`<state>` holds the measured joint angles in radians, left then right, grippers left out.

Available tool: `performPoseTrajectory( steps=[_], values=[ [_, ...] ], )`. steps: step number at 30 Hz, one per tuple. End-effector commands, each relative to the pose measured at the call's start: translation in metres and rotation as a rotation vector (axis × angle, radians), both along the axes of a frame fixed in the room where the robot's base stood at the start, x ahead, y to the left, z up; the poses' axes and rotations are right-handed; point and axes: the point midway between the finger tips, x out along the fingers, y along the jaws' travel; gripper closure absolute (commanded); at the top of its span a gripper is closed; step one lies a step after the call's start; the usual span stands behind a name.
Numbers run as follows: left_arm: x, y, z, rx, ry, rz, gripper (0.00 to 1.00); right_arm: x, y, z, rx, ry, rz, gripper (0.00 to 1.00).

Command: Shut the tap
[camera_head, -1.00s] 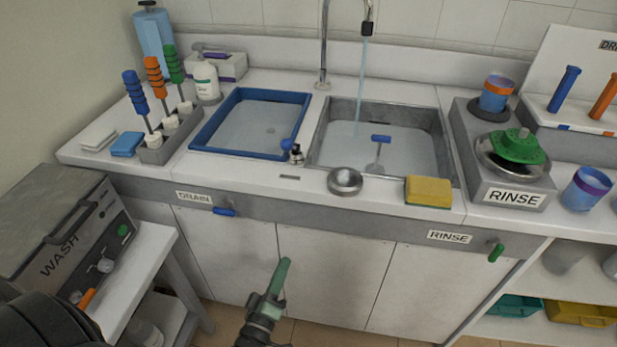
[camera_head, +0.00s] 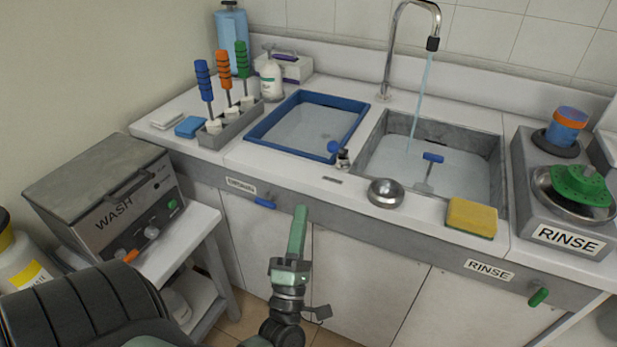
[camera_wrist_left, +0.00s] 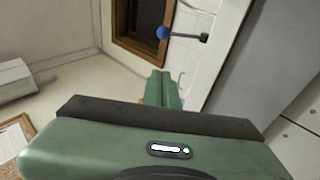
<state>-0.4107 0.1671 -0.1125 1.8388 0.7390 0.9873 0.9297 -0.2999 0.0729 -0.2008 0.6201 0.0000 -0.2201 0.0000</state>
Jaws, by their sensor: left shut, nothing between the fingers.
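The faucet (camera_head: 400,40) curves over the grey right-hand sink (camera_head: 375,135), and a thin stream of water (camera_head: 420,90) runs from its spout. A small metal valve (camera_head: 343,160) with a blue knob (camera_head: 335,147) stands on the counter between the basins. A blue lever (camera_head: 265,203) sticks out of the front panel below the left basin. My left gripper (camera_head: 301,212) is shut and empty, pointing up in front of the cabinet, right of that lever and apart from it. In the left wrist view, the shut fingers (camera_wrist_left: 166,82) point toward a blue knob on a dark stem (camera_wrist_left: 163,33). My right gripper is not in view.
A green lever (camera_head: 538,297) sits by the RINSE label on the panel. A metal bowl (camera_head: 385,193) and a yellow sponge (camera_head: 471,217) lie along the counter's front edge. The WASH machine (camera_head: 105,190) stands at left on a low white table.

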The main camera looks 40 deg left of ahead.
Motion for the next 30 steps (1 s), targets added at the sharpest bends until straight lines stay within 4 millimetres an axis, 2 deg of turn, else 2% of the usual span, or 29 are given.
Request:
performPoseTrajectory(
  steps=[1, 12, 15, 21, 30],
  values=[
    [0.007, 0.004, 0.009, 0.002, -0.004, 0.0, 1.0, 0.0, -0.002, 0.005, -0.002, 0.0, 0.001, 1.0],
    [0.063, 0.033, 0.055, 0.004, -0.003, 0.001, 1.0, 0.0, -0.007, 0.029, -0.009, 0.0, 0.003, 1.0],
    [0.076, 0.027, 0.062, 0.0, -0.002, 0.0, 1.0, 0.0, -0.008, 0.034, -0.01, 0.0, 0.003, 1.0],
    [0.09, 0.019, 0.069, 0.001, 0.0, 0.001, 1.0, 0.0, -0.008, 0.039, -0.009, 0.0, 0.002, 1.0],
    [0.093, 0.018, 0.069, 0.001, 0.001, 0.0, 1.0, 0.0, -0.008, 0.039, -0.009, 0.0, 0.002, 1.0]
  ],
)
